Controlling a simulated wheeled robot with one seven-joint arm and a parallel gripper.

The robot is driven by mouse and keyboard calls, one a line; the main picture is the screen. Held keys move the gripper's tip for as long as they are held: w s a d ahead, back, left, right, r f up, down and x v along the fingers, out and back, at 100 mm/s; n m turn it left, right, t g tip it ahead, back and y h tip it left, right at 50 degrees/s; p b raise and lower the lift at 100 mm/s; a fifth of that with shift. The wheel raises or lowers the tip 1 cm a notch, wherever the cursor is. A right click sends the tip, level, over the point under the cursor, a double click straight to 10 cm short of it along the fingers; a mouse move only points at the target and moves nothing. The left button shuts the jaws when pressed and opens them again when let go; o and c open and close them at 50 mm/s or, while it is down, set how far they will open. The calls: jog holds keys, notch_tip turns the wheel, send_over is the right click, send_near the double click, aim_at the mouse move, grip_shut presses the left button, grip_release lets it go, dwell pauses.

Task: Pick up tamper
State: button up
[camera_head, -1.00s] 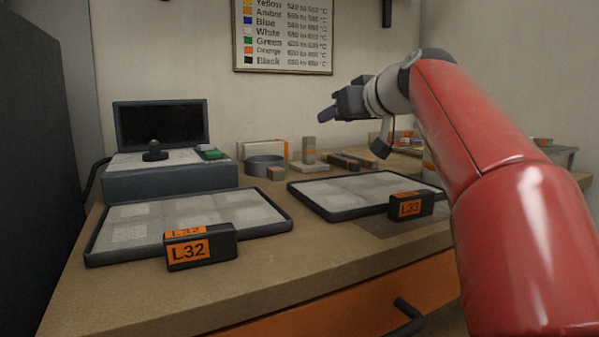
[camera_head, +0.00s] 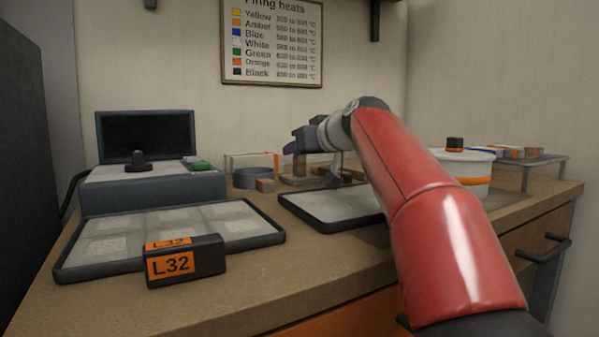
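I see no thing clearly marked as the tamper. A grey-brown upright post (camera_head: 299,166) on a flat pale base at the back of the bench may be it, though a black knob (camera_head: 137,162) on the grey console at the left has a similar handle shape. My gripper (camera_head: 291,146), with dark, purplish fingers, points left at the end of the red arm. In the picture it overlaps the top of the post; I cannot tell the gap in depth. The fingers are seen from the side, so their opening is hidden.
A grey console (camera_head: 150,194) with a dark screen stands at the left. A black-rimmed tray (camera_head: 272,240) with an L32 block (camera_head: 185,262) lies in front. A second tray (camera_head: 318,229) is partly behind my arm. A round dish (camera_head: 257,178) and a white tub (camera_head: 466,170) stand further back.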

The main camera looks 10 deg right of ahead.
grip_shut()
dwell(0.3)
